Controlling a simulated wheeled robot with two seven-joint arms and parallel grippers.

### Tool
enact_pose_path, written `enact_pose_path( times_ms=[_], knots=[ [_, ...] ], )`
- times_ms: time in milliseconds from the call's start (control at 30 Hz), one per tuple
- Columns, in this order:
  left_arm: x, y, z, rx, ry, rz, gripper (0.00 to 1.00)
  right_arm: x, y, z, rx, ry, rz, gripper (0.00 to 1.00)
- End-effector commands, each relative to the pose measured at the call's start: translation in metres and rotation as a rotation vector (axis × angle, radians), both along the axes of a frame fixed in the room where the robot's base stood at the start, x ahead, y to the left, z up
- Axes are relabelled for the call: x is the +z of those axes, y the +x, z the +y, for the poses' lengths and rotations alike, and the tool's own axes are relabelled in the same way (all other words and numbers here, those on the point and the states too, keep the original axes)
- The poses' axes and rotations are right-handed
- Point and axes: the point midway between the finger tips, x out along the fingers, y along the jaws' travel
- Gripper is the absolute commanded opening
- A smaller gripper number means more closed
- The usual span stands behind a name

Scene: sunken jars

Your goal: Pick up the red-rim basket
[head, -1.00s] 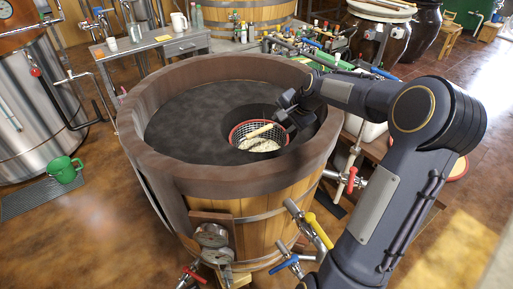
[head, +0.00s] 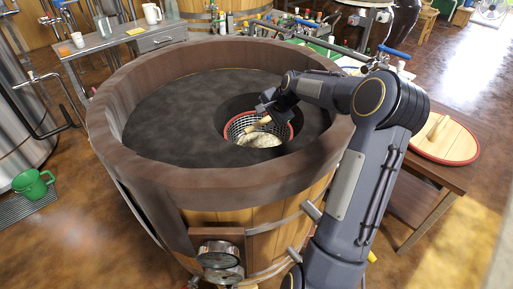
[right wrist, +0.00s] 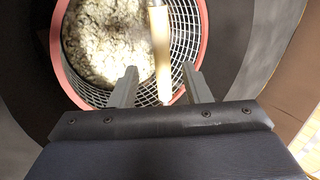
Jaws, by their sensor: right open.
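The red-rim basket (head: 234,139) sits in a round dark opening in the top of the wooden vat. It is a wire mesh basket and holds a pale, crumbly mass (head: 259,140). A wooden stick (head: 256,123) leans in it; the stick also shows in the right wrist view (right wrist: 160,50). My right gripper (head: 263,108) is over the far rim in the head view. In the right wrist view the basket's red rim (right wrist: 57,50) lies ahead of my open right fingers (right wrist: 161,82), with the stick's end between them in the picture. Whether they touch it I cannot tell. My left gripper is not in view.
The vat's thick brown rim (head: 240,180) surrounds the dark top. A round wooden lid with a red edge (head: 445,138) lies on a side table at right. A grey bench (head: 130,38) stands behind left.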

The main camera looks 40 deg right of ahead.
Motion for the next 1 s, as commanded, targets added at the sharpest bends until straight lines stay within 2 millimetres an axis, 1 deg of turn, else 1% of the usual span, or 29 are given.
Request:
enact_pose_path(
  times_ms=[433, 533, 767, 1000],
  knots=[
    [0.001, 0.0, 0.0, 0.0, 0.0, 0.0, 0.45, -0.047, 0.036, -0.001, 0.003, 0.001, 0.0, 0.43],
    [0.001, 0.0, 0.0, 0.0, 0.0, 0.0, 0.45, -0.052, 0.039, 0.0, 0.002, 0.001, -0.001, 0.43],
    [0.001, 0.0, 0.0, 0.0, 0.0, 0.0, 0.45, -0.052, 0.039, -0.001, 0.001, 0.0, -0.001, 0.43],
    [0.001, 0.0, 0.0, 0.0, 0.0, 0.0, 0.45, -0.052, 0.039, -0.001, 0.001, 0.0, 0.0, 0.12]
  ],
)
